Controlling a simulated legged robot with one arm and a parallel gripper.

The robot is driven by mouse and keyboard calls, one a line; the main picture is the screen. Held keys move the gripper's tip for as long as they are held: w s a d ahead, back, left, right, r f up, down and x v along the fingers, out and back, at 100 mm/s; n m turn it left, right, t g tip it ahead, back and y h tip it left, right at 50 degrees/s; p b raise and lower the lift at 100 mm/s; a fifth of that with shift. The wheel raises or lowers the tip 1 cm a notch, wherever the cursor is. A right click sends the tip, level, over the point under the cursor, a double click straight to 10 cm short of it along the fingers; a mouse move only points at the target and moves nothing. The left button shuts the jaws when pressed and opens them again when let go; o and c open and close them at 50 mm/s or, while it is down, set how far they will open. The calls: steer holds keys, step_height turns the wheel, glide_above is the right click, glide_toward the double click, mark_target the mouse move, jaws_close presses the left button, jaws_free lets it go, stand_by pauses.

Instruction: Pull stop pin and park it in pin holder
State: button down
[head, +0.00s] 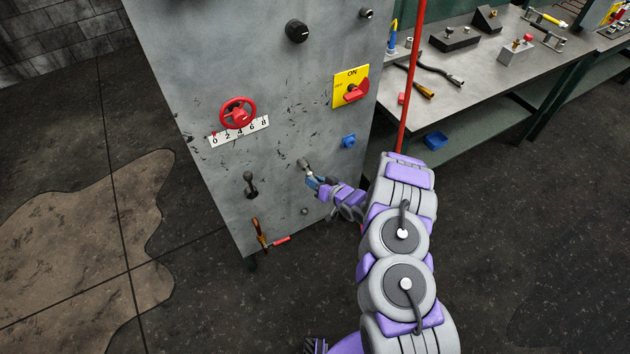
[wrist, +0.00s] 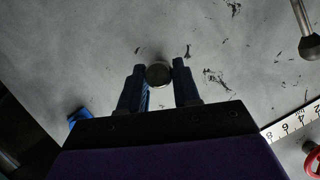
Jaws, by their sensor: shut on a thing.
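The stop pin (head: 303,163) shows as a small grey round head at the grey panel's face, right of the middle. In the wrist view its round grey head (wrist: 158,74) sits between the two dark blue fingers of my gripper (wrist: 159,69). In the head view my gripper (head: 312,181) reaches in from the right and is shut on the pin. How deep the pin sits in the panel is hidden. A small round fitting (head: 304,211) lies lower on the panel; I cannot tell whether it is the pin holder.
The panel (head: 280,70) carries a red handwheel (head: 238,113) over a number scale, a black lever (head: 251,184), a red switch (head: 354,92) on a yellow plate and a blue knob (head: 348,142). A workbench (head: 470,85) with tools stands right. A red upright bar (head: 411,75) passes beside my arm.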

steer(key=shift+s+d+p, duration=0.35)
steer(key=shift+s+p, duration=0.1)
stand_by(0.7)
steer(key=shift+s+d+p, duration=0.5)
steer(key=shift+s+p, duration=0.2)
steer(key=shift+s, duration=0.1)
steer(key=shift+s+d+p, duration=0.55)
steer(key=shift+s+p, duration=0.2)
steer(key=shift+s+d+p, duration=0.5)
steer(key=shift+s+p, duration=0.2)
steer(key=shift+s, duration=0.1)
steer(key=shift+r, duration=0.1)
